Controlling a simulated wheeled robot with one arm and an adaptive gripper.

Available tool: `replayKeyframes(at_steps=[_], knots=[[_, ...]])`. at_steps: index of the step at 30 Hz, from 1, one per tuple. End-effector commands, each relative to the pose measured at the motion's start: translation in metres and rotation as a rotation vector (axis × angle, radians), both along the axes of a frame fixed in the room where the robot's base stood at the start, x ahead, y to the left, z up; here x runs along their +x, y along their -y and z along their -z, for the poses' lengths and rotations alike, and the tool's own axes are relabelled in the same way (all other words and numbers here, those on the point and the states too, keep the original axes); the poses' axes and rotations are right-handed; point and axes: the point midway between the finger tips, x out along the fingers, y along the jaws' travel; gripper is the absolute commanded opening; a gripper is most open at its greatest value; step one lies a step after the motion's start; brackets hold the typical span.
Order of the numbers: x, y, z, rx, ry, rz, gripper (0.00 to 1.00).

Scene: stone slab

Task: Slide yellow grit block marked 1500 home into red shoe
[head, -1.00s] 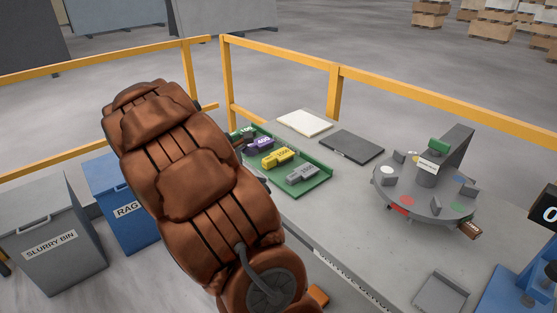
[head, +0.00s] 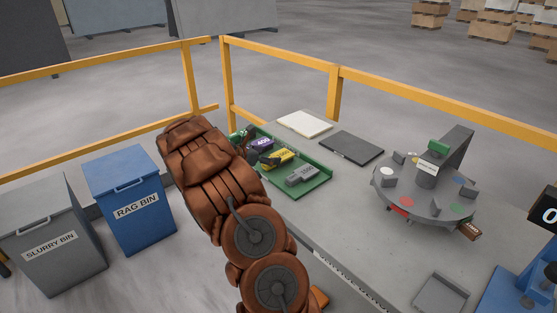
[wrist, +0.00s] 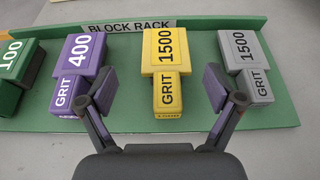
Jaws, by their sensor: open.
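The yellow grit block marked 1500 (wrist: 165,50) lies in the green block rack, near the middle of the wrist view; it also shows in the head view (head: 283,156), partly hidden by my gripper. My gripper (wrist: 160,88) is open, its fingers on either side of the yellow block's narrow end, with nothing held. In the wrist view the left finger overlaps the purple block and the right one comes close to the grey block. A red patch (head: 407,201) and a red part at the rim mark one station of the round grey turntable (head: 425,204); the shoe's details are too small to tell.
The green rack (head: 318,188) also holds a purple 400 block (wrist: 82,52), a grey 1500 block (wrist: 245,50) and a green block (wrist: 14,62). A brown block (head: 469,230) sits by the turntable's right edge. A grey tray (head: 441,293) lies at the front right.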

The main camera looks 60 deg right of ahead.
Motion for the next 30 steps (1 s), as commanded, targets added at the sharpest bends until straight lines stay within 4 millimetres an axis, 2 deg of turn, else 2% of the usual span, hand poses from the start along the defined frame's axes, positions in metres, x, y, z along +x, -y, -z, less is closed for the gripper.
replayKeyframes(at_steps=[5,14,22,30], knots=[[-0.006,0.009,0.006,0.002,-0.002,0.002,0.92],[-0.019,0.039,0.024,0.0,0.001,0.004,0.92],[-0.019,0.042,0.026,-0.001,0.001,0.002,0.92],[-0.019,0.042,0.026,-0.001,0.001,0.002,0.64]])
